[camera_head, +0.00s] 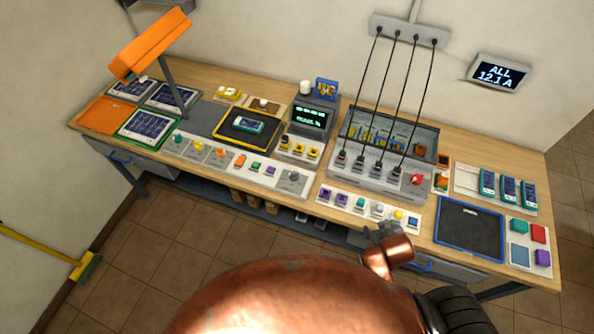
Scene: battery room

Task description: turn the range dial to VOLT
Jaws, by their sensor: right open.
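A grey round knob (293,176) on a pale plate at the bench's front edge looks like the range dial. Its markings are too small to read, so I cannot tell where it points. A grey meter with a green-lit screen (310,117) stands behind it. My right gripper (384,229) is open at the front edge of the bench, right of the dial and apart from it. Its fingers are small and partly hidden by its own copper-coloured wrist. My left gripper is not in view.
A charger box (380,183) with several hanging cables stands right of the meter. A black mat with a yellow rim (237,142) holds a device. An orange lamp (150,45) overhangs the left side.

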